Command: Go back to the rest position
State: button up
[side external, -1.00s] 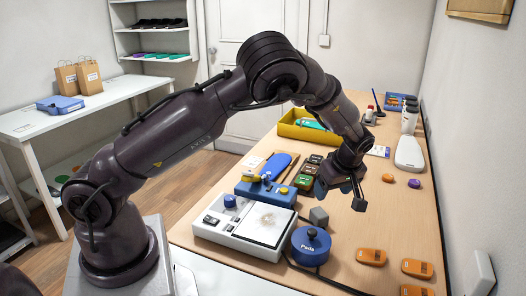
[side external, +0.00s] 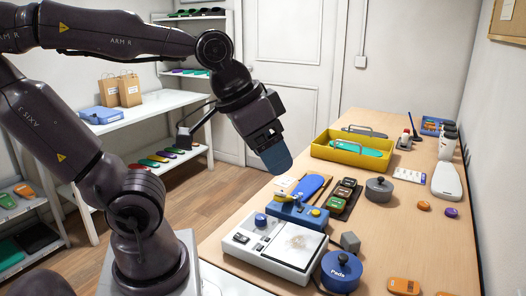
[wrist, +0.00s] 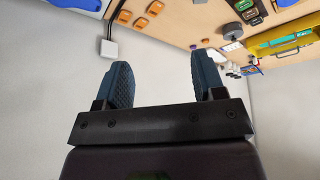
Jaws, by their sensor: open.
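My gripper (side external: 276,160) is raised in the side view, above and beyond the near left edge of the wooden table (side external: 395,230). Its blue finger pads point downward there and it touches nothing. In the wrist view my gripper (wrist: 163,65) shows its two blue ridged fingers spread wide apart, with only grey wall between them. It is open and empty. In the side view one finger largely hides the other.
The table carries a white heating unit (side external: 248,243), a blue pad pot (side external: 341,270), a blue fixture (side external: 298,213), a grey round pot (side external: 379,188) and a yellow tray (side external: 322,149). A white shelf table (side external: 80,135) with paper bags stands behind my arm.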

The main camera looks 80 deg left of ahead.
jog(key=shift+s+f+m, duration=0.1)
jog(key=shift+s+m, duration=0.3)
jog(key=shift+s, duration=0.15)
jog(key=shift+o, duration=0.5)
dwell(0.4)
